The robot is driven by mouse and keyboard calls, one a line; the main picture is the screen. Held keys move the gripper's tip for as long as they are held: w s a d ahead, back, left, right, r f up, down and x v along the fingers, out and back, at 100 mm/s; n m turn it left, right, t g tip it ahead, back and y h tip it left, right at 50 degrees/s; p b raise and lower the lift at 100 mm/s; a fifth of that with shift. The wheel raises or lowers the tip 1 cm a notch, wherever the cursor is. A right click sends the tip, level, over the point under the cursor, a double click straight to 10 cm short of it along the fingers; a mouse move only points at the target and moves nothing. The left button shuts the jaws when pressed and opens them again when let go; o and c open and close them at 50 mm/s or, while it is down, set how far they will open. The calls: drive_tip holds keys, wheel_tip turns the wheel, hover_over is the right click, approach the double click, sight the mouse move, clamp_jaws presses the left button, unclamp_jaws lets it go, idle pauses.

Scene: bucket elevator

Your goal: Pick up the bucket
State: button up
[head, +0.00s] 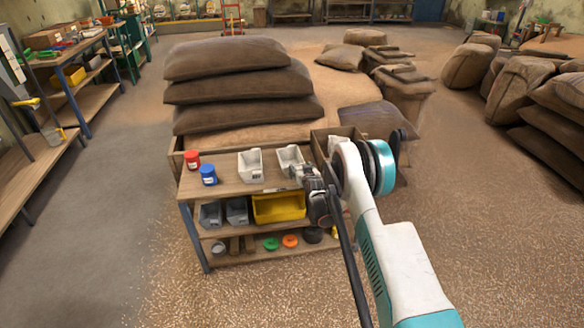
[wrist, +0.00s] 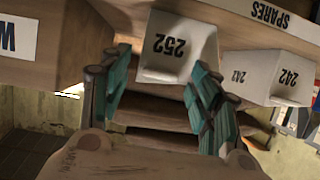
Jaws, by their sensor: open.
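Two white open-topped buckets stand side by side on the bench top: the left bucket (head: 250,165) and the right bucket (head: 290,158). In the wrist view, which is upside down, a white bucket marked 252 (wrist: 178,48) lies between the fingertips of my gripper (wrist: 160,62). A second white bucket marked 242 (wrist: 275,72) is to its right. My gripper also shows in the head view (head: 312,178), by the right bucket's near side. Its teal-padded fingers are spread, one on each side of bucket 252. Whether they touch it is unclear.
The bench (head: 222,185) also holds a red jar (head: 192,160) and a blue jar (head: 208,174). A wooden box (head: 322,142) adjoins on the right. Grey bins and a yellow bin (head: 278,207) sit on the shelf below. Stacked sacks (head: 240,88) rise behind. Floor at left is clear.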

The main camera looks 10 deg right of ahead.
drive_tip(key=c, duration=0.9)
drive_tip(key=shift+r, duration=0.1)
wheel_tip(320, 180, up, 19)
drive_tip(key=p, duration=0.7)
drive_tip(key=shift+s+d+r+b, duration=0.15)
drive_tip(key=shift+s+b, duration=0.15)
drive_tip(key=shift+s, duration=1.05)
drive_tip(key=shift+s+a+r+b, duration=0.15)
drive_tip(key=shift+s+b, duration=0.15)
drive_tip(key=shift+s, duration=1.05)
drive_tip(key=shift+s+d+r+b, duration=0.15)
drive_tip(key=shift+s+b, duration=0.15)
drive_tip(key=shift+s, duration=1.05)
